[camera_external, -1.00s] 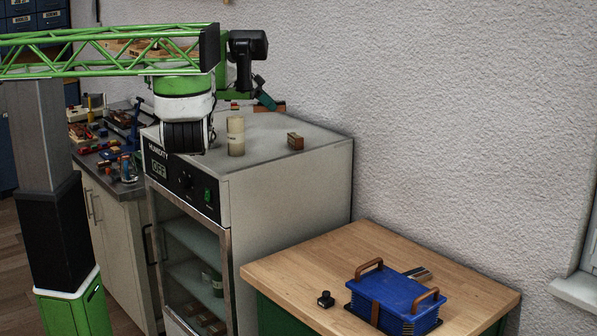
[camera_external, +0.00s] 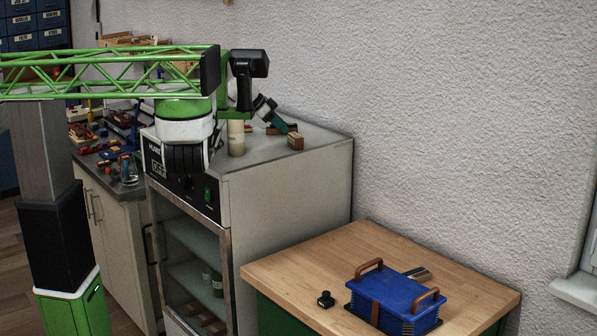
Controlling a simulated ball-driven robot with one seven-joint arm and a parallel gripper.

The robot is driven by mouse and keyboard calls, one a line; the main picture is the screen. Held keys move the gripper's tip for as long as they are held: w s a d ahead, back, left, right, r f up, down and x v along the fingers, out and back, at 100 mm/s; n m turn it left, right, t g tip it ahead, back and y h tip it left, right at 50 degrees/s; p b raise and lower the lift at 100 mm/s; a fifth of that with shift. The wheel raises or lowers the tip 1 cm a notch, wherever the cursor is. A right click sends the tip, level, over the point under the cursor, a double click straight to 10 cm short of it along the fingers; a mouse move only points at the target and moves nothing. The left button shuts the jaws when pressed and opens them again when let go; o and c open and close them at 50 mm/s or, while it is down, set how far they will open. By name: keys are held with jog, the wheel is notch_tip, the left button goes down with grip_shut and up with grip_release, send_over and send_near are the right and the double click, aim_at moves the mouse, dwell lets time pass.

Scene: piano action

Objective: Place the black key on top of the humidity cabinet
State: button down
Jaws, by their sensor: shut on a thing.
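The humidity cabinet (camera_external: 285,185) is a pale grey box with a dark control panel and a glass front, standing in the middle. My gripper (camera_external: 291,128), at the teal end of the arm, is tilted down to the right over the back of the cabinet top, close to a small brown wooden block (camera_external: 295,141). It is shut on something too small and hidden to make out. I cannot tell whether it touches the cabinet top. I cannot make out the black key for certain in this view.
A cream cylinder (camera_external: 236,138) stands on the cabinet's left part, beside my arm. Reddish-brown pieces lie behind the gripper. The front right of the cabinet top is clear. A lower wooden table (camera_external: 300,268) at right holds a blue case (camera_external: 398,300) and a small black bottle (camera_external: 325,299).

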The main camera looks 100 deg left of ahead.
jog(key=c, duration=0.8)
grip_release()
jog(key=b+v, duration=0.3)
jog(key=v, duration=0.9)
jog(key=shift+r, duration=0.1)
